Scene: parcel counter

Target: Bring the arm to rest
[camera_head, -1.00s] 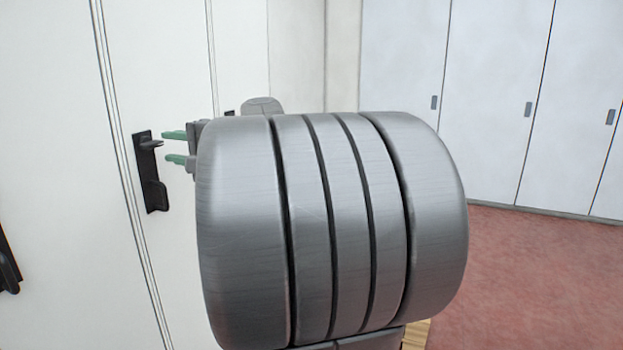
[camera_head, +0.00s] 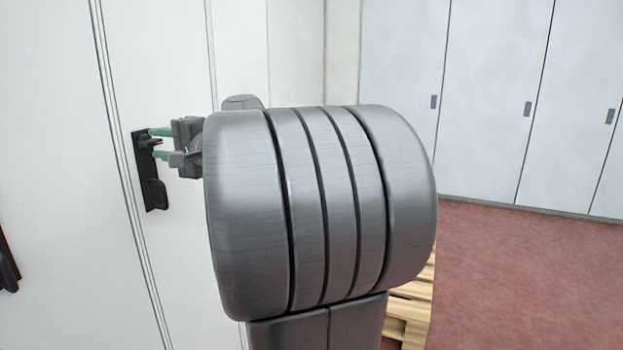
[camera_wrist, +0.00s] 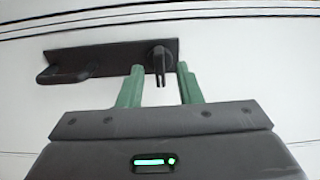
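My gripper (camera_head: 153,143) is at the left, pointing at a black lock plate (camera_head: 155,196) on a white door panel (camera_head: 65,150). In the wrist view the two green fingers of my gripper (camera_wrist: 159,68) are apart, with a visible gap on each side of a small dark knob or key (camera_wrist: 158,58). This knob sticks out from the plate (camera_wrist: 100,57) between the fingertips, and I see no finger touching it. A dark handle (camera_wrist: 62,77) sits on the plate to the left. My large grey arm joint fills the middle of the head view and hides part of the wrist.
Another black fitting (camera_head: 7,262) shows on the white front at the far left. A wooden pallet (camera_head: 412,310) lies low behind my arm. Tall pale lockers (camera_head: 490,100) line the back right. The red floor (camera_head: 520,270) in front of them is clear.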

